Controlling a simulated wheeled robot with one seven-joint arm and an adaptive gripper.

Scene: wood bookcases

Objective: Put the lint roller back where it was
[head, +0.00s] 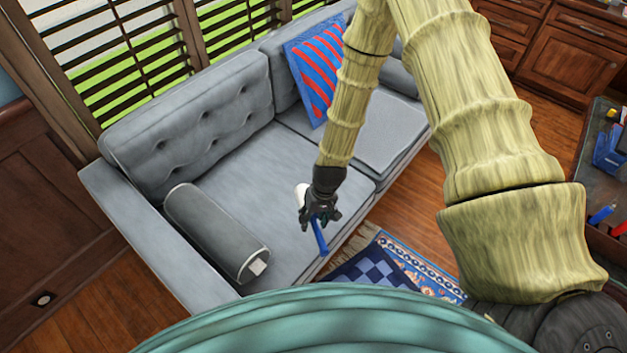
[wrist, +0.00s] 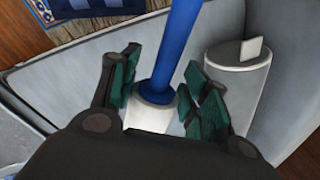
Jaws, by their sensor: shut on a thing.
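The lint roller has a blue handle (head: 320,236) and a white roll (head: 301,196). My gripper (head: 320,214) is shut on it, over the front part of the grey sofa's seat (head: 275,170). In the wrist view, the blue handle (wrist: 181,45) points away between the green-padded fingers of my gripper (wrist: 163,82). The white roll (wrist: 150,115) sits at the handle's base, partly hidden by the gripper body. I cannot tell how high the roller is above the seat.
A grey bolster (head: 215,230) lies on the seat to the left. A red and blue striped pillow (head: 318,75) leans on the backrest. A patterned blue rug (head: 385,270) lies in front of the sofa. A dark table (head: 603,175) with small items stands at right.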

